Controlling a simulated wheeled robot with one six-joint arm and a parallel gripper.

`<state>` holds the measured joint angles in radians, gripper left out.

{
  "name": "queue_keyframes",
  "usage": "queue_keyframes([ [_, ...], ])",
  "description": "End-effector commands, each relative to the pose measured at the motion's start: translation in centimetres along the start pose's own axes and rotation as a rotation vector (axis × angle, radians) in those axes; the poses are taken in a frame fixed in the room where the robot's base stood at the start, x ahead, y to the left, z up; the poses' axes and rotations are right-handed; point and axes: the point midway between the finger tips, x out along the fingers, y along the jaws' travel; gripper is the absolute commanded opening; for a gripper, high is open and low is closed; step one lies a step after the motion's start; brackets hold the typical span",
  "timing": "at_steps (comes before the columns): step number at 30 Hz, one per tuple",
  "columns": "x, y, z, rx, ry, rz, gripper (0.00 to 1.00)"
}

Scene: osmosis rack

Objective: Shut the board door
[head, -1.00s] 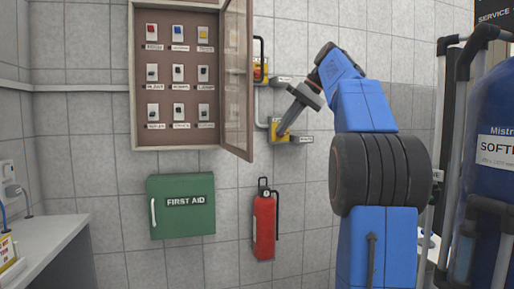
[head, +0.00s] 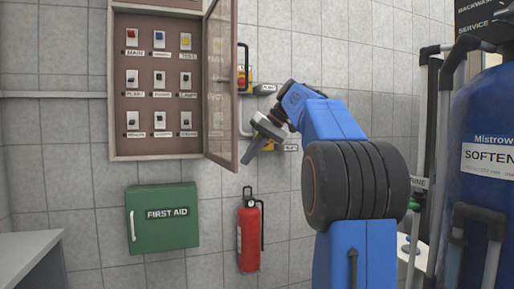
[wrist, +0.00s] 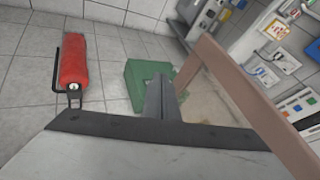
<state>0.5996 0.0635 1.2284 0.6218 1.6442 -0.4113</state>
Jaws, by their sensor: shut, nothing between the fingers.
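The board (head: 113,100) is a brown cabinet on the tiled wall, with rows of labelled switches. Its glazed, brown-framed door (head: 234,110) stands open, hinged at the right side and swung out towards me. My gripper (head: 247,160) is shut and empty, just right of the door's lower free corner in the head view. In the wrist view my gripper (wrist: 160,95) points at the wall side, and the door frame (wrist: 240,100) slants past on its right. I cannot tell whether they touch.
A green first aid box (head: 163,218) and a red fire extinguisher (head: 249,235) hang below the board. A yellow-and-red switch (head: 242,78) is on the wall behind the door. A blue softener tank (head: 488,130) and pipes stand at the right. A counter (head: 30,250) is at lower left.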

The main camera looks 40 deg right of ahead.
Motion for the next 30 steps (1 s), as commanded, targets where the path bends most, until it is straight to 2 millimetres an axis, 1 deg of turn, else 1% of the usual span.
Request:
queue_keyframes([
  [1, 0.2, -1.0, 0.0, -0.005, 0.002, -0.001, 0.0],
  [7, 1.1, -2.7, 0.0, -0.003, 0.002, -0.001, 0.0],
  [12, 1.4, -3.2, 0.0, -0.002, 0.002, 0.0, 0.0],
  [24, 1.4, -3.3, 0.0, 0.0, 0.004, 0.002, 0.0],
  [30, 1.9, -4.3, 0.1, 0.019, 0.014, 0.013, 0.0],
])
